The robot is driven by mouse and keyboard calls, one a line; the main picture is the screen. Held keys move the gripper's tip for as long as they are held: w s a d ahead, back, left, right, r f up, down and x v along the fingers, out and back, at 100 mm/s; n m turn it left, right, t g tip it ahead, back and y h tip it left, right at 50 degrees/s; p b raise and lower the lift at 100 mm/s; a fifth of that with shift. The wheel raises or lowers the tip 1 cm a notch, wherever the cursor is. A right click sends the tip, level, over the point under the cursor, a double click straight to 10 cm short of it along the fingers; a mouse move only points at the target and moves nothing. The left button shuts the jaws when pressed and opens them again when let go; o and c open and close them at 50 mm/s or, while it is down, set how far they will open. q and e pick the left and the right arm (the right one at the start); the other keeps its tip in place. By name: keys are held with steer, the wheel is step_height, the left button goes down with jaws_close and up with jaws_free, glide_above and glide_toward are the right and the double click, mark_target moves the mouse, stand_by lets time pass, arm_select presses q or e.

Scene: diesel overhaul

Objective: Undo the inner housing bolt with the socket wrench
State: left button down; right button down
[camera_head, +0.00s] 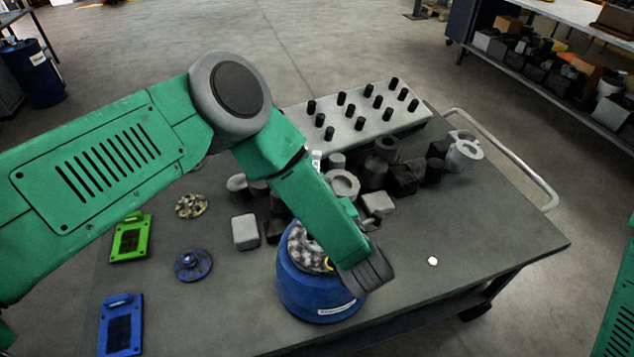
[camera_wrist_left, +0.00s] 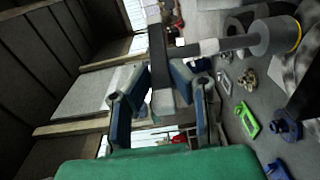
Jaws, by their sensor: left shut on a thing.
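The blue housing (camera_head: 312,292) stands on the table, its speckled grey inside partly showing. My left arm hangs over it and covers much of its top. My left gripper shows in the left wrist view (camera_wrist_left: 163,85), shut on the dark and grey socket wrench (camera_wrist_left: 160,60). The wrench's bar runs right to a thick grey socket with a yellow rim, beside the speckled surface. A bit of yellow also shows inside the housing in the head view. The inner bolt is hidden, so I cannot tell whether the socket sits on it. My right gripper is out of view.
A grey rack with black pegs (camera_head: 350,108) stands at the back. Several grey and black parts crowd the table behind the housing. A blue flange (camera_head: 193,265), a green plate (camera_head: 131,238) and a blue plate (camera_head: 121,325) lie left. The table's right side is mostly clear.

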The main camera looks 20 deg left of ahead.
arm_select(q)
steer(key=shift+n+g+y, duration=0.3)
steer(key=n+g+y+b, duration=0.2)
steer(key=b, duration=0.2)
steer(key=w+d+n+g+y+b, duration=0.1)
steer(key=n+g+b, duration=0.1)
steer(key=b, duration=0.3)
steer(key=w+n+g+y+b, duration=0.1)
steer(key=n+g+y+b, duration=0.1)
steer(key=g+b, duration=0.2)
steer(key=shift+d+n+y+b, duration=0.3)
steer(key=shift+b, duration=0.2)
